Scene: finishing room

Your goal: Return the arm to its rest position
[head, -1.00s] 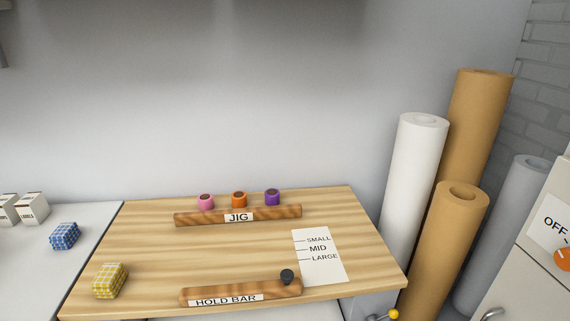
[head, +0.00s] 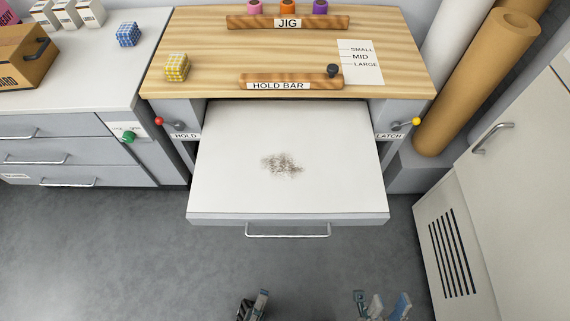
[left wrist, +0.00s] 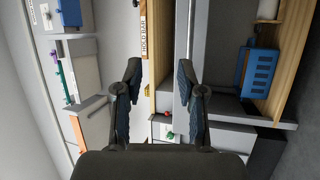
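My left gripper (head: 254,304) shows at the bottom edge of the head view, in front of the pulled-out drawer and apart from it. In the left wrist view its two dark fingers (left wrist: 160,100) stand apart with nothing between them. Most of both arms is out of view.
The white drawer (head: 230,190) stands open under the wooden bench (head: 210,55), with a dark speckled patch (head: 282,164) on it. A red-knobbed HOLD lever (head: 160,121) and a yellow-knobbed LATCH lever (head: 415,121) flank it. A cabinet (head: 520,180) stands right. Grey floor (head: 110,250) is clear.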

